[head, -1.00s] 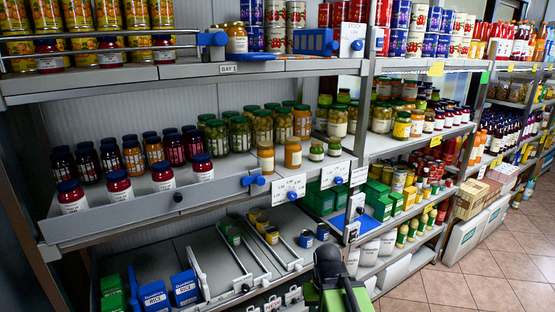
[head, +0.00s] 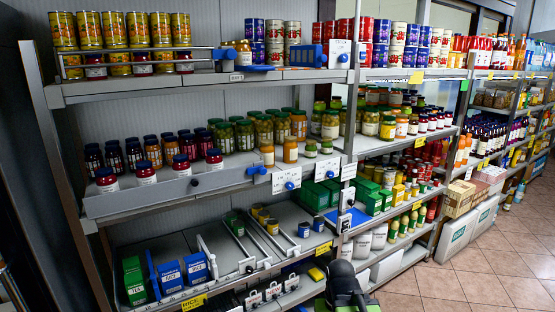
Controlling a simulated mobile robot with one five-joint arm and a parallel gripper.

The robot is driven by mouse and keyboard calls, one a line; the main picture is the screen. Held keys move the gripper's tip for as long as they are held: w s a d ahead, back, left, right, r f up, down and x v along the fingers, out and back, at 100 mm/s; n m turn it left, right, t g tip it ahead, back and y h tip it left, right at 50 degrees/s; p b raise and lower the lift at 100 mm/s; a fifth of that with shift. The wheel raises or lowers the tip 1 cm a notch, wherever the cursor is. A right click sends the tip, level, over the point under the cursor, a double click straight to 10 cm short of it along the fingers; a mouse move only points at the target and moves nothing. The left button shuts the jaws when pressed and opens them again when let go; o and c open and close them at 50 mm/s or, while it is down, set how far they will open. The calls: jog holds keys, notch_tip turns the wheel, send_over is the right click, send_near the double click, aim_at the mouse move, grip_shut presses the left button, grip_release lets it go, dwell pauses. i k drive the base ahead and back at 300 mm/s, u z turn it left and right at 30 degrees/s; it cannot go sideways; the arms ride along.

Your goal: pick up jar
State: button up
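Many jars stand on the shelves in the head view, and which one the task means cannot be told. On the middle shelf, dark red jars with blue lids stand at the left, with three at the front edge, one being a red jar (head: 107,180). Green jars (head: 245,136) stand in the middle. Two orange jars (head: 290,150) and two small green jars (head: 326,147) stand near the front edge at the right. My gripper's fingers do not show; a black and green part of my arm is at the bottom.
The middle shelf (head: 215,178) has a raised front lip at the left. Blue clips and price tags (head: 292,180) stick out along the edge. An upright post (head: 349,115) divides the bays. Blue rice boxes (head: 196,268) sit below. Tiled floor (head: 470,270) is clear at right.

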aim_at(266, 150)
jog(key=u, duration=1.1)
jog(key=i, duration=0.65)
jog(key=z, duration=0.15)
